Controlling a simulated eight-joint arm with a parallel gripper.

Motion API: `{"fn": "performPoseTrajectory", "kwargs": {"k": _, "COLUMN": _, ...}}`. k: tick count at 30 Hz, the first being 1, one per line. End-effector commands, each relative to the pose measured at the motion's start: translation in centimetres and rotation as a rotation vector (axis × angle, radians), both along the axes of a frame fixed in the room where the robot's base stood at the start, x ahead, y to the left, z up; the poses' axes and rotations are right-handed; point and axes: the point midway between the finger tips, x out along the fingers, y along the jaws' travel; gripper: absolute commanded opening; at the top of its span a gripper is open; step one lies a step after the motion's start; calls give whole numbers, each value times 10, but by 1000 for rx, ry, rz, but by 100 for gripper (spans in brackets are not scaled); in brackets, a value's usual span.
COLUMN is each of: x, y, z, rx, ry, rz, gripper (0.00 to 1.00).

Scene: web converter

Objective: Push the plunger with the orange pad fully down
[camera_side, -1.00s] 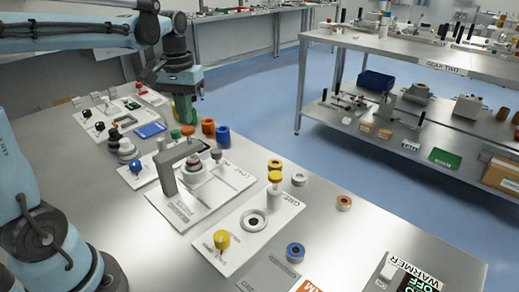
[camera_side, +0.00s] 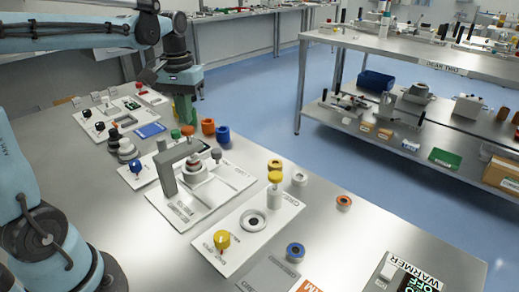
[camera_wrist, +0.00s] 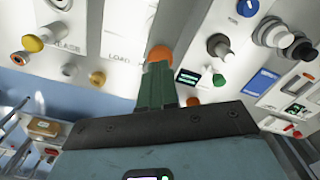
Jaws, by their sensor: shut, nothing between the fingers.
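The orange pad (camera_side: 188,131) stands beside a green pad (camera_side: 176,133) near the far edge of the bench. My gripper (camera_side: 185,121) points down over the orange pad, its green fingers shut with nothing between them. In the wrist view, the shut fingertips (camera_wrist: 158,66) lie over the near side of a round orange top (camera_wrist: 160,53), which seems to be this pad. I cannot tell whether they touch it. The fingers hide the plunger's stem, so its height is unclear. The green pad also shows in the wrist view (camera_wrist: 218,79), on a pale post.
An orange ring (camera_side: 208,126) and a blue ring (camera_side: 222,135) stand right of the pads. A grey arch fixture (camera_side: 166,173) stands on a white plate in front. A blue plate (camera_side: 150,130) lies to the left. Bare bench is at the front left.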

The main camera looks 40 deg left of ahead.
Motion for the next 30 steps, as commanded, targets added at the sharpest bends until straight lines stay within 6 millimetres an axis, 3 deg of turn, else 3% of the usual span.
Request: {"fn": "performPoseTrajectory", "kwargs": {"k": 30, "x": 0, "y": 0, "z": -27, "rx": 0, "ry": 0, "rz": 0, "gripper": 0}}
